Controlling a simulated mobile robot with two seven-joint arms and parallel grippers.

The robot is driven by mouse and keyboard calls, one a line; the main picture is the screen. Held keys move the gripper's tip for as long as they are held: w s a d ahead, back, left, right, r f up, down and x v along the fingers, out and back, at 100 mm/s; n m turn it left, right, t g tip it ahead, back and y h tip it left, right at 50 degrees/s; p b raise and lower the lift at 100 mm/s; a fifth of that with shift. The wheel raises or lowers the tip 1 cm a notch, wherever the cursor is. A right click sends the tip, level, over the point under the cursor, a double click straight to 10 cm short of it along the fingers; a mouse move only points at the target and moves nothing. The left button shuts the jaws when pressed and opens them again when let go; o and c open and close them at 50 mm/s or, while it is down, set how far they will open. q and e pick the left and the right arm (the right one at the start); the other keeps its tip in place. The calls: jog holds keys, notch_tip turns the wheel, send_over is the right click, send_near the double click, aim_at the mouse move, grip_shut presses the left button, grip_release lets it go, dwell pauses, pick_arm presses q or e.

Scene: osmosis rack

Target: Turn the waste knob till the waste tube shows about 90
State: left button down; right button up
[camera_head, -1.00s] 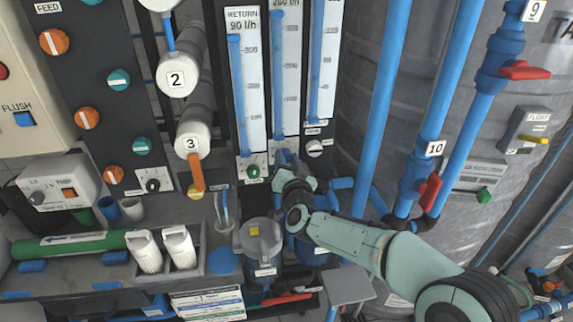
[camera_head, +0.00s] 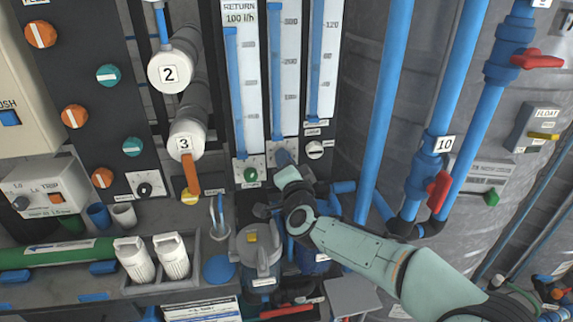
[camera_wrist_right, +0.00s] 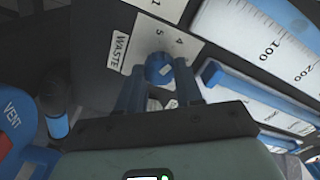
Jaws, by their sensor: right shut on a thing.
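The waste knob (camera_wrist_right: 159,64) is a blue knob on a white plate beside the WASTE label (camera_wrist_right: 121,49) in the right wrist view. My right gripper (camera_wrist_right: 160,82) is shut on it, one finger on each side. In the head view the blue knob (camera_head: 283,157) shows just beyond the right gripper (camera_head: 287,171), below the middle tube. This middle tube, the waste tube (camera_head: 285,75), has a scale with 300, 200 and 100 and a tall blue column. Its column top and header are cut off or unclear. My left gripper is not in view.
A green knob (camera_head: 251,174) sits left of the waste knob, under the RETURN tube (camera_head: 245,85) headed 100 l/h. A white knob (camera_head: 315,149) sits close on its right. A grey canister (camera_head: 258,250) stands below. Blue pipes (camera_head: 386,100) rise on the right.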

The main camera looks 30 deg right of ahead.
dwell(0.3)
jog(key=o, duration=1)
jog(key=shift+o, duration=0.2)
jog(key=shift+s, duration=0.1)
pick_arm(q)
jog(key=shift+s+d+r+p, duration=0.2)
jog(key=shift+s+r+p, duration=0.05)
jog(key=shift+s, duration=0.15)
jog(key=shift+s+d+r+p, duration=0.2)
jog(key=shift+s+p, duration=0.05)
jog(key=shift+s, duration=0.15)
pick_arm(e)
jog(key=v, duration=1.3)
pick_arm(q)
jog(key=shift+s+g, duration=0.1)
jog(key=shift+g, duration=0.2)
pick_arm(e)
jog(key=shift+s, duration=0.15)
